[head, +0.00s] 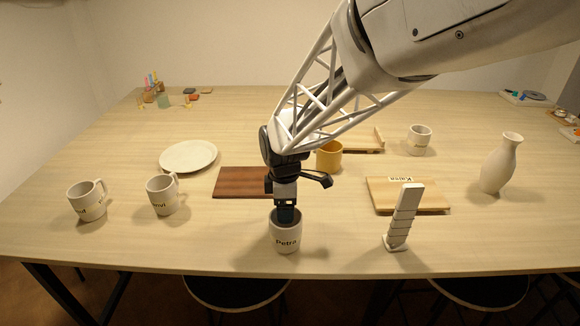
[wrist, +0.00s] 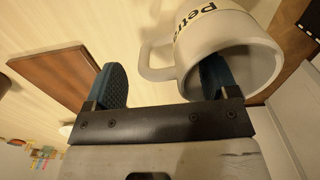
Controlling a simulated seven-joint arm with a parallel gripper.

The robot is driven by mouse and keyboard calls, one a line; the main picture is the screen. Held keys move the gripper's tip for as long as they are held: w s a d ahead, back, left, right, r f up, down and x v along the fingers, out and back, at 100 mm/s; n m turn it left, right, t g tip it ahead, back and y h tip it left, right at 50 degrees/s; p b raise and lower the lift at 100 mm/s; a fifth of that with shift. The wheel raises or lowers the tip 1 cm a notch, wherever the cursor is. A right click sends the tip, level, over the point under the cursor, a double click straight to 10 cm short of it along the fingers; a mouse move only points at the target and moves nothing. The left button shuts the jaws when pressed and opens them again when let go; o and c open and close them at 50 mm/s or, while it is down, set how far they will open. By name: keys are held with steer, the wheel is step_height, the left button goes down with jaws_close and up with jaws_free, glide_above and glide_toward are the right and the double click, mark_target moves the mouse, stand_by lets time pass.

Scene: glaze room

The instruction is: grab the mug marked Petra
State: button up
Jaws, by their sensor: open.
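The mug marked Petra (head: 287,238) stands upright near the table's front edge, a white cup with dark lettering facing the head camera. It also shows in the wrist view (wrist: 225,45), where its label and handle are seen. My gripper (head: 286,213) is at the mug's rim from above, open. In the wrist view its fingers (wrist: 163,82) are spread apart. One finger is inside the mug's mouth and the other is outside, past the handle side, with the near wall between them. The finger pads do not appear to press on the wall.
Two white mugs (head: 86,203) (head: 162,196) stand at left, another (head: 419,140) at back right. A dark board (head: 240,183) lies behind my gripper, with a yellow mug (head: 329,157) beyond. A white upright stand (head: 403,220), a light board (head: 431,200) and a vase (head: 498,165) are at right.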

steer(key=shift+f, duration=1)
steer(key=c, duration=1.2)
steer(key=shift+r, duration=0.15)
steer(key=shift+r, duration=0.5)
steer(key=shift+s+d+r, duration=0.1)
steer(key=shift+s+r, duration=0.1)
steer(key=shift+r, duration=0.4)
steer(key=shift+s+d+r, duration=0.1)
steer(key=shift+s+r, duration=0.05)
steer(key=shift+r, duration=0.45)
steer(key=s+d, duration=0.1)
steer(key=s, duration=0.3)
steer(key=s+d+r, duration=0.1)
steer(key=s+d, duration=0.1)
steer(key=s, duration=0.3)
steer(key=s+d, duration=0.2)
steer(key=s, duration=0.3)
steer(key=shift+s+d+r, duration=0.1)
steer(key=shift+s+r, duration=0.05)
